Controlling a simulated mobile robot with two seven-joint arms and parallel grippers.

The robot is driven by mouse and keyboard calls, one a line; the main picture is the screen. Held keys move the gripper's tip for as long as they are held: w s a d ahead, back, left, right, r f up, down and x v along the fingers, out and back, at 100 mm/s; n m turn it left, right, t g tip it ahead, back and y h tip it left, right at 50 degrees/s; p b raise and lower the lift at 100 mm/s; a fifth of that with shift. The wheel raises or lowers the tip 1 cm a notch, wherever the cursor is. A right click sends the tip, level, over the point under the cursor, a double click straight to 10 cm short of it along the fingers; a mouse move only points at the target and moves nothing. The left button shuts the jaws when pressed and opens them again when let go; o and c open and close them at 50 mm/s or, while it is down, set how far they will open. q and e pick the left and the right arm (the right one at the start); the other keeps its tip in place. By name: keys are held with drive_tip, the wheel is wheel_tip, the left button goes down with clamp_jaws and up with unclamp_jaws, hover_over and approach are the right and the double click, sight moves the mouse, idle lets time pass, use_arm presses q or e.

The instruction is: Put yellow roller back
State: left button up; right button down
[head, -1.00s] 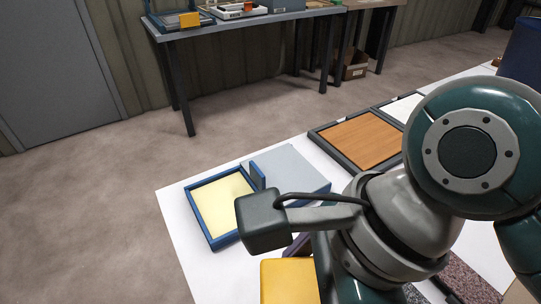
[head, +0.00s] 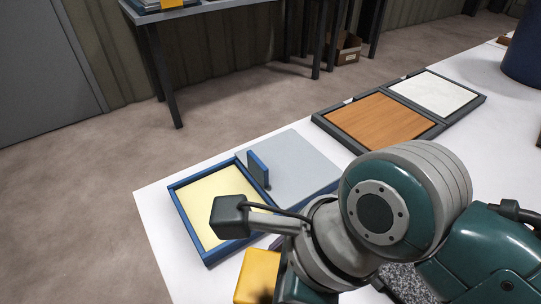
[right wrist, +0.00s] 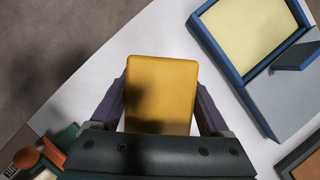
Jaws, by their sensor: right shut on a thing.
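The yellow roller (right wrist: 160,92) shows as a flat yellow block with rounded corners. My right gripper (right wrist: 161,82) is shut on it, with a dark purple finger along each side. In the head view the yellow roller (head: 258,276) shows at the bottom, partly behind my right wrist. It is held beside the near side of a blue-rimmed tray (head: 189,226) with a pale yellow floor. The tray (right wrist: 214,48) is up and to the right in the right wrist view, apart from the roller. My left gripper is not in view.
A grey slab (head: 301,163) with an upright blue-and-grey plate (head: 258,169) adjoins the tray. Dark-framed orange (head: 382,120) and white (head: 434,92) panels lie farther right. In the right wrist view, orange and green items (right wrist: 50,150) show at lower left. White tabletop is free around the tray.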

wheel_tip(320, 180, down, 5)
drive_tip(key=shift+r+b, duration=0.2)
drive_tip(key=shift+b, duration=0.75)
drive_tip(key=shift+f, duration=0.3)
drive_tip(key=shift+w, duration=0.1)
unclamp_jaws()
drive_tip(key=shift+f, duration=0.15)
